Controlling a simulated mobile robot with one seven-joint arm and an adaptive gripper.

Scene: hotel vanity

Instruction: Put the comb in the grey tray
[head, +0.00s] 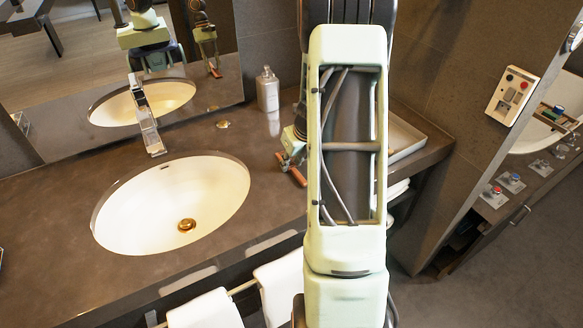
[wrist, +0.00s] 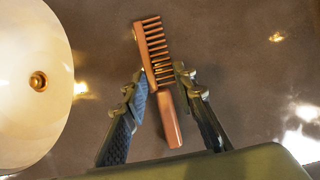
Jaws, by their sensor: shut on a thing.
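The comb (wrist: 155,52) is reddish brown with a row of teeth and a plain handle. In the wrist view my gripper (wrist: 160,80) is shut on it around the middle, with the teeth part beyond the fingertips and the handle towards the palm. In the head view the comb (head: 297,175) shows at my gripper (head: 287,157), above the counter between the basin and my arm. Its height over the counter is hard to tell. The grey tray (head: 408,137) stands on the counter at the right, partly hidden behind my arm.
A white basin (head: 150,205) with a chrome tap (head: 146,115) is left of my gripper. A soap bottle (head: 267,90) stands at the back by the mirror. Towels (head: 205,311) hang at the counter's front. The right wall is close to the tray.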

